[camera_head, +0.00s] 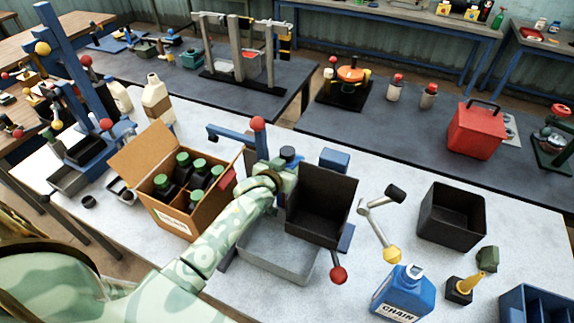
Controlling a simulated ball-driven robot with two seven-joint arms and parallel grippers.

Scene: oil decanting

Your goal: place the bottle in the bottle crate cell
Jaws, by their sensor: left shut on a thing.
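My left arm comes in from the lower left. My left gripper (276,178) is beside a black open-topped bin (320,205) and above a grey tray (265,262). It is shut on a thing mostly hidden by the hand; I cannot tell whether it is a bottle. A dark round top (288,153) shows just behind the gripper. A cardboard carton (178,218) left of it holds several dark bottles with green caps (199,165). A blue crate (530,303) is cut off at the lower right; its cells are not clear. My right gripper is not in view.
A blue jug marked CHAIN (403,293) stands at the front right, near a yellow-spouted oiler (467,285). A black bin (452,215) stands behind them. Red-knobbed levers (338,275) stick out around the gripper.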

